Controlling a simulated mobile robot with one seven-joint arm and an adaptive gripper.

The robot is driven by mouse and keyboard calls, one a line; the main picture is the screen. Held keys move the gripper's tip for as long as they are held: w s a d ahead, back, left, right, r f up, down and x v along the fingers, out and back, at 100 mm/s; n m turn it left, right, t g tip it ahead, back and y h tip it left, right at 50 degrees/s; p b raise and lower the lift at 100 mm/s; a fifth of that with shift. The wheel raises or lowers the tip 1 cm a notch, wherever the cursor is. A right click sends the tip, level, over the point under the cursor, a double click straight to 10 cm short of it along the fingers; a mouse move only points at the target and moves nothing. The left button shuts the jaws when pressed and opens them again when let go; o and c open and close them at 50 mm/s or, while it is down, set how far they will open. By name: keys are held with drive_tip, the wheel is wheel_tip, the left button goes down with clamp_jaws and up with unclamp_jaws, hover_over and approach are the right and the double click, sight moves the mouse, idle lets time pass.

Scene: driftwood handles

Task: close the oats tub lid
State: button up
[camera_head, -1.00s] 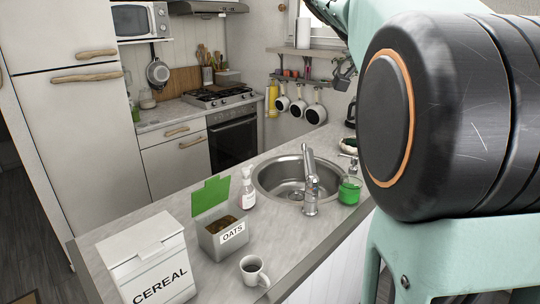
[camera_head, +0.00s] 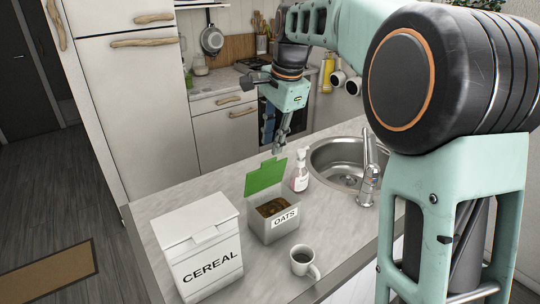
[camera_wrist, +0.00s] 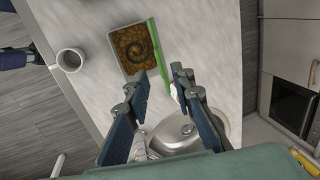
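The oats tub (camera_head: 273,225) stands on the counter, a grey box labelled OATS with brown contents showing. Its green lid (camera_head: 265,177) stands up open along the tub's back edge. In the wrist view the tub's contents (camera_wrist: 135,48) show at the top, and the lid (camera_wrist: 152,50) is a thin green edge seen nearly edge-on. My gripper (camera_head: 279,147) is above and behind the lid, pointing down. In the wrist view my gripper (camera_wrist: 157,82) has its fingers apart with nothing held between them. The lid's near end shows close to the fingertips; I cannot tell whether they touch.
A white cereal box (camera_head: 205,250) stands left of the tub. A mug (camera_head: 303,261) is in front of it, and a white pump bottle (camera_head: 300,172) is to its right. The sink (camera_head: 340,160) and faucet (camera_head: 368,170) lie further right.

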sight(270, 160)
drive_tip(key=x, duration=0.6)
drive_tip(key=shift+c, duration=0.4)
clamp_jaws()
